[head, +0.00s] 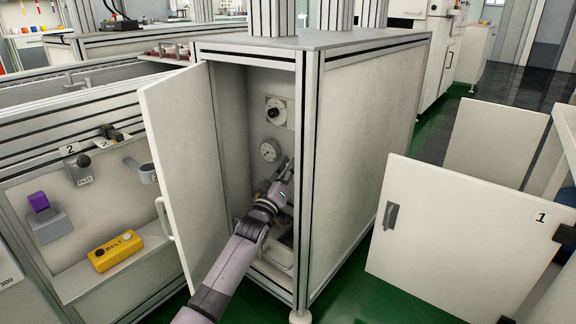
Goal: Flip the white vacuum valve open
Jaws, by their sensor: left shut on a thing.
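My left gripper (280,178) reaches inside an open cabinet, in front of its back panel and just below a round gauge (269,151). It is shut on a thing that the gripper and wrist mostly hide. This is where the white vacuum valve appears to be, but its lever and its position cannot be made out. A dark rotary knob (275,112) on a pale plate sits above the gauge. My right gripper is not in view.
The cabinet door (182,165) stands open left of my arm. The cabinet's front post (306,180) is close on the right. A yellow BELT box (115,250) and a purple switch (39,202) are at left. An open white door marked 1 (440,235) stands at right.

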